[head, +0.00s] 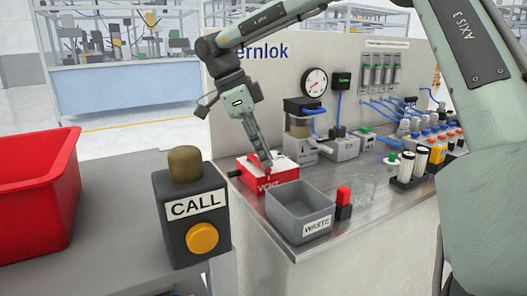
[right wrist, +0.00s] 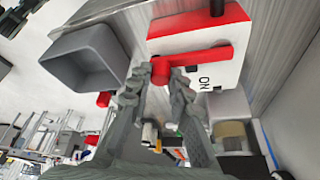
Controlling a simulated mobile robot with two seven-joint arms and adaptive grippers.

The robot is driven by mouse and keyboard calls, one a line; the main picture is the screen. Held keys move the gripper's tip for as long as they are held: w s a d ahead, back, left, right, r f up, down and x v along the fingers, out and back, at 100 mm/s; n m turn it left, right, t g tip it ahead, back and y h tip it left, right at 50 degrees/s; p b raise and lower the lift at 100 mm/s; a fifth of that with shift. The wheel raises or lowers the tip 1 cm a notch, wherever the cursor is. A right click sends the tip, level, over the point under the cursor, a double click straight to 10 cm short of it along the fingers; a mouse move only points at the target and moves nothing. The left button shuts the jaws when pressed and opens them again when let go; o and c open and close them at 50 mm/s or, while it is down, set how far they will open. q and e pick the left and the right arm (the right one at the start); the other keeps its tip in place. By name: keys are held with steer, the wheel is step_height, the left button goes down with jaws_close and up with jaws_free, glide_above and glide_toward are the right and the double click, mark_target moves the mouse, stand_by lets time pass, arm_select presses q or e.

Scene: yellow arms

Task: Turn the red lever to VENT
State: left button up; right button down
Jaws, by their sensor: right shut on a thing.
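The red-and-white valve box (head: 284,172) stands on the steel bench, with VENT lettering on its red front edge. The red lever (right wrist: 203,59) lies across the box's white face in the right wrist view, with the word ON printed beside it. My right gripper (head: 266,162) reaches down to the box from above. In the right wrist view its fingers (right wrist: 167,75) are shut on the lever's free end. My left gripper is not in view.
A grey WASTE bin (head: 287,210) stands close in front of the box, with a red-topped black block (head: 343,205) and a clear glass (head: 361,188) to its right. A CALL button box (head: 191,215) and a red crate (head: 62,200) are at the left.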

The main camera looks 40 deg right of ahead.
stand_by(0.3)
steer(key=c, duration=1.4)
jaws_free()
steer(key=v, duration=1.2)
